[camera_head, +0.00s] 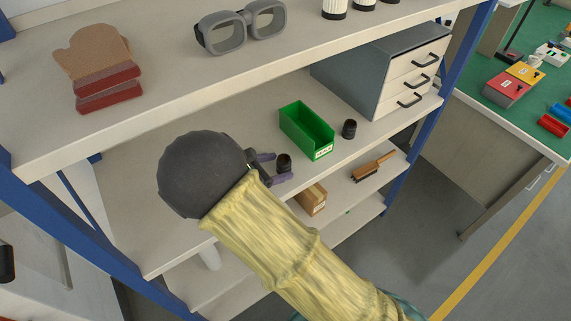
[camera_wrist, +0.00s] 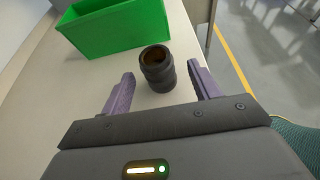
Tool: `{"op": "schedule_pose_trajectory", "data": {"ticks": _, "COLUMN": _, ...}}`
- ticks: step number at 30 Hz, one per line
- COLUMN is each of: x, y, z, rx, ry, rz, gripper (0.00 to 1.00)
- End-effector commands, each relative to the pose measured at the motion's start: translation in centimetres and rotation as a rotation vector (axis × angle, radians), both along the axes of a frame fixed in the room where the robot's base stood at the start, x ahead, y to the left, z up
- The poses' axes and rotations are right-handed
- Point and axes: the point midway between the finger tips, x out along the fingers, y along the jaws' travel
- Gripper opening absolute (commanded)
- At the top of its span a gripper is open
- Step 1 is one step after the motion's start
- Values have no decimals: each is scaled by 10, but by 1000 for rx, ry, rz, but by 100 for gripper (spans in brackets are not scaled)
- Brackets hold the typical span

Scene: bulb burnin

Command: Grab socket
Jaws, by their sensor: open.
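A black, hollow cylindrical socket (camera_head: 285,162) stands upright on the middle shelf, in front of the green bin. In the wrist view the same socket (camera_wrist: 157,70) shows its brownish inside and stands between and slightly beyond my fingertips. My gripper (camera_head: 274,167) is open, with a purple finger to either side of the socket. The wrist view shows a gap between the socket and each finger of my gripper (camera_wrist: 160,80). A second black socket (camera_head: 349,129) stands to the right of the green bin in the head view.
The green bin (camera_head: 307,130) is close beyond the socket; it also fills the upper left of the wrist view (camera_wrist: 115,28). A grey drawer cabinet (camera_head: 395,75) stands behind. A cardboard box (camera_head: 312,200) and a brush (camera_head: 374,166) lie lower down. The upper shelf holds goggles (camera_head: 242,25).

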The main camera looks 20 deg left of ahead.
Motion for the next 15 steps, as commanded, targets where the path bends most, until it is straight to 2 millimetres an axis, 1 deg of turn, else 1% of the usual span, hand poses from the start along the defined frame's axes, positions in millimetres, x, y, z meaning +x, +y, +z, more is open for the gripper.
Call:
{"op": "schedule_pose_trajectory", "data": {"ticks": 6, "x": 25, "y": -21, "z": -6, "rx": -3, "ry": 1, "rz": -4, "gripper": 62}}
{"op": "schedule_pose_trajectory", "data": {"ticks": 9, "x": 32, "y": -27, "z": -11, "rx": -2, "ry": 1, "rz": -2, "gripper": 62}}
{"op": "schedule_pose_trajectory", "data": {"ticks": 15, "x": 35, "y": -29, "z": -13, "rx": 0, "ry": 0, "rz": -1, "gripper": 62}}
